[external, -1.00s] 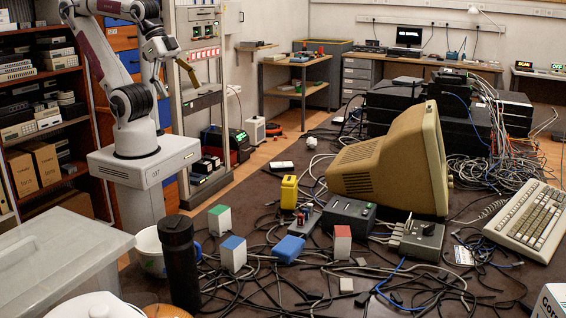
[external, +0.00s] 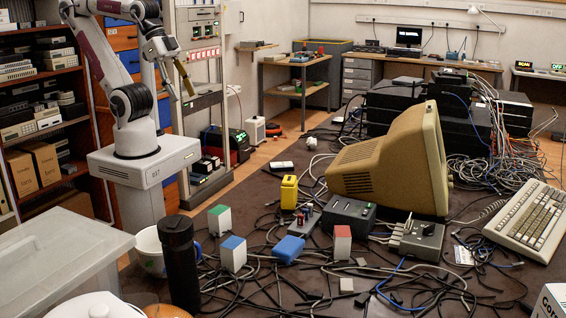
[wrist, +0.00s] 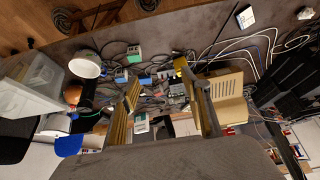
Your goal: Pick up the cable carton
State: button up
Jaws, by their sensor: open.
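No carton is plainly marked as the cable carton. A white carton with dark lettering (external: 549,302) is cut off at the bottom right corner of the external view; I cannot tell whether it is the one. My gripper (external: 187,90) is raised beside the rack at the upper left, far from that carton. In the wrist view my gripper (wrist: 158,75) shows two gold fingers spread apart with nothing held between them. Small two-tone boxes stand on the table: green-white (external: 220,219), blue-white (external: 233,253) and red-white (external: 342,242).
A beige monitor (external: 385,165), a keyboard (external: 530,220) and many loose cables crowd the dark table. A black bottle (external: 180,262), a white mug (external: 150,250) and a clear bin (external: 60,260) stand at the left front. Brown boxes (external: 45,163) sit on the shelf.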

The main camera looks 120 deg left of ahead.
jog(key=w+a+r+m+t+y, duration=0.1)
jog(key=w+a+r+t, duration=0.15)
jog(key=w, duration=0.95)
jog(key=w+a+r+m+t+y, duration=0.1)
jog(key=w+a+r+m+t, duration=0.2)
jog(key=w, duration=0.9)
jog(key=w+d+f+m+t+h, duration=0.1)
jog(key=w+d+m+h, duration=0.15)
jog(key=w, duration=0.55)
jog(key=w+d+f+m+h, duration=0.1)
jog(key=w+d+m, duration=0.15)
jog(key=w, duration=0.65)
jog(key=w+d+f+m+h, duration=0.2)
jog(key=w+d+f+h, duration=0.2)
jog(key=d+f, duration=0.25)
jog(key=m+g+h, duration=0.7)
jog(key=g+h, duration=0.1)
jog(key=g, duration=0.4)
send_near(245, 241)
jog(key=x, duration=0.4)
jog(key=shift+s+d+f, duration=0.15)
jog(key=shift+s+f, duration=0.05)
jog(key=shift+f, duration=0.2)
jog(key=shift+s+f+m+g, duration=0.3)
jog(key=shift+s+f+g, duration=0.15)
jog(key=shift+s, duration=0.15)
jog(key=shift+d, duration=0.15)
jog(key=shift+x, duration=1.2)
